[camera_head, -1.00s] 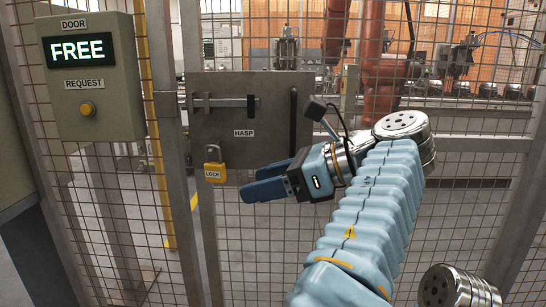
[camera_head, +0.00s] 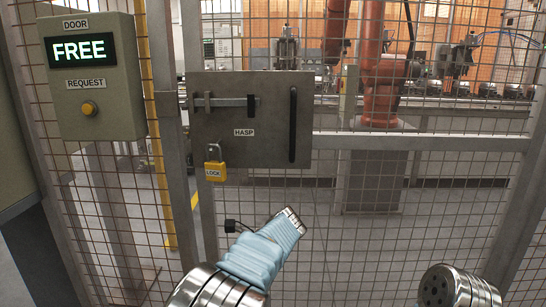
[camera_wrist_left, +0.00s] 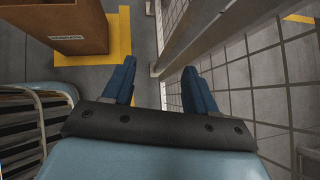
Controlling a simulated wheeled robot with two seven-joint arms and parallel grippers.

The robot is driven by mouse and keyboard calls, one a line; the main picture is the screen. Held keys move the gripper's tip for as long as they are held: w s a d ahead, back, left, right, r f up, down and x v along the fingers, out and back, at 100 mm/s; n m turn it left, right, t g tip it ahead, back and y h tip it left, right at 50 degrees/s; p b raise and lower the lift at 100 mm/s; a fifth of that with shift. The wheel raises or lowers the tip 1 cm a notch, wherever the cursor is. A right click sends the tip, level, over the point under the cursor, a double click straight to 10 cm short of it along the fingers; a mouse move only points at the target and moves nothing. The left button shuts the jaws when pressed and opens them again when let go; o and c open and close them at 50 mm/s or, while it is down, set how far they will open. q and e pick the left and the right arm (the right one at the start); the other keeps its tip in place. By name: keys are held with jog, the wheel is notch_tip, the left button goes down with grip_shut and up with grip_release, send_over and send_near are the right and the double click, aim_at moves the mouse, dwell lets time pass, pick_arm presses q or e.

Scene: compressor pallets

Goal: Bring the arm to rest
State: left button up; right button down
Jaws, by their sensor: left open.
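My left arm (camera_head: 262,250) comes up from the bottom of the head view, in front of the mesh fence and below the hasp plate. Its gripper does not show there. In the left wrist view my left gripper (camera_wrist_left: 159,67) has its two blue fingers apart, with nothing between them. Grey floor and the foot of the fence lie beyond the fingertips. My right gripper is out of view.
The hasp plate (camera_head: 270,117) carries a bolt (camera_head: 228,102), a handle (camera_head: 293,125) and a yellow padlock (camera_head: 215,172). The door box (camera_head: 93,108) reads FREE. In the wrist view, a brown box (camera_wrist_left: 65,30) stands on yellow floor marking beside the mesh fence (camera_wrist_left: 265,85).

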pick_arm(q)
jog(key=s+a+f+n+g+h, duration=0.15)
jog(key=s+f, duration=0.25)
jog(key=f, duration=0.5)
jog(key=s+a+f+n+g+h, duration=0.1)
jog(key=s+f+n+h, duration=0.2)
jog(key=f, duration=0.7)
jog(key=s+a+f+n+g+h, duration=0.1)
jog(key=s+a+f+n+h, duration=0.2)
jog(key=f, duration=0.6)
jog(key=s+d+f+n+h, duration=0.2)
jog(key=s+f+n, duration=0.1)
jog(key=s+n, duration=0.4)
jog(key=s+d+f+n+t+h, duration=0.1)
jog(key=s+d+f+n+h, duration=0.2)
jog(key=s+n, duration=0.4)
jog(key=s, duration=0.5)
jog(key=shift+d+f+n, duration=0.2)
jog(key=shift+d+n, duration=0.15)
jog(key=shift+w+t, duration=0.1)
jog(key=shift+t, duration=0.15)
